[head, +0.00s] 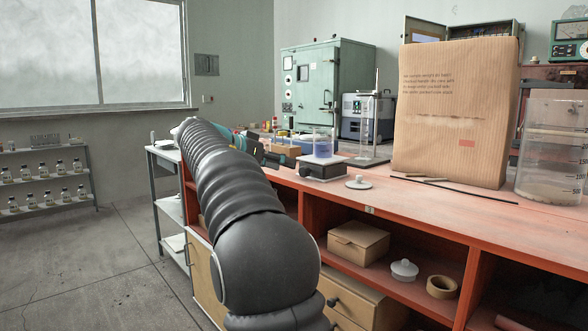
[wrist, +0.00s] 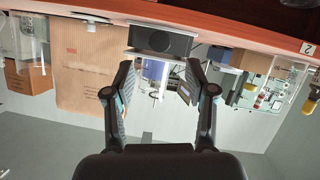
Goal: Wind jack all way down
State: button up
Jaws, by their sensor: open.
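The jack (head: 322,167) is a low dark block with a pale top plate, standing near the front edge of the red-orange bench. A beaker of blue liquid (head: 323,143) stands on its plate. In the wrist view, which is upside down, the jack (wrist: 172,42) shows its dark front with a round black knob (wrist: 158,40) facing me. My gripper (wrist: 159,67) is open and empty, its fingers pointing towards the jack, apart from the knob. In the head view my arm hides part of the gripper, just left of the jack.
A white lid (head: 358,182) lies on the bench near the jack. A stand (head: 370,160) rises behind it. A wooden block (head: 287,149) is behind, to the left. Open shelves lie below.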

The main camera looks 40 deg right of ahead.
jog(key=shift+v, duration=2.4)
